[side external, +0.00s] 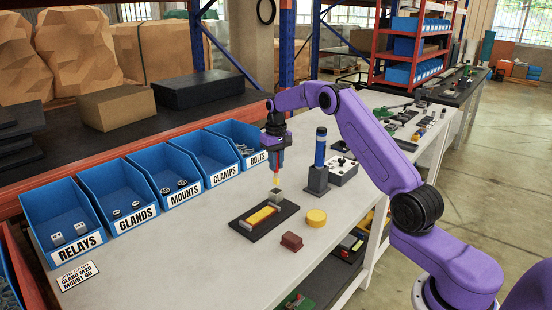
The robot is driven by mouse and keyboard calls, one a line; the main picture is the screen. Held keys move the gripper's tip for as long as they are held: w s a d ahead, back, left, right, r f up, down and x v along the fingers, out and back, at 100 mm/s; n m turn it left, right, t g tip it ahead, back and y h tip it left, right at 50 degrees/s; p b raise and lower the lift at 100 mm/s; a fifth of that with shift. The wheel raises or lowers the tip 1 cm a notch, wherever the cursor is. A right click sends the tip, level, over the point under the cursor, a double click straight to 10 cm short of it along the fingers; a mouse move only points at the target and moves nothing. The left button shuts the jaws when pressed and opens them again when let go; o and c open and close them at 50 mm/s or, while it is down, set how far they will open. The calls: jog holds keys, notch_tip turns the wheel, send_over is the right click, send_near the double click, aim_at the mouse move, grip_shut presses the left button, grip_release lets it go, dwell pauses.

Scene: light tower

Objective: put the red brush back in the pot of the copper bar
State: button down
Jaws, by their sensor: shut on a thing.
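My gripper (277,156) points down and is shut on the red brush (277,168), which hangs roughly upright with a yellow lower part. Below it, a small grey-green block-like pot (275,198) stands at the far end of a black base (244,227). The brush's lower end is just over the pot; I cannot tell whether it touches or enters it. A yellow-orange bar (261,216), seemingly the copper bar, lies on the base in front of the pot.
A dark stand with a blue-topped post (320,150) is close right of my gripper. A yellow round piece (316,217) and a dark red block (291,242) lie right of the base. Blue labelled bins (122,201) line the back left. The table's front left is mostly clear.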

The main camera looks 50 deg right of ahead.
aim_at(276, 177)
jog(key=shift+f, duration=3.1)
jog(key=c, duration=1)
grip_release()
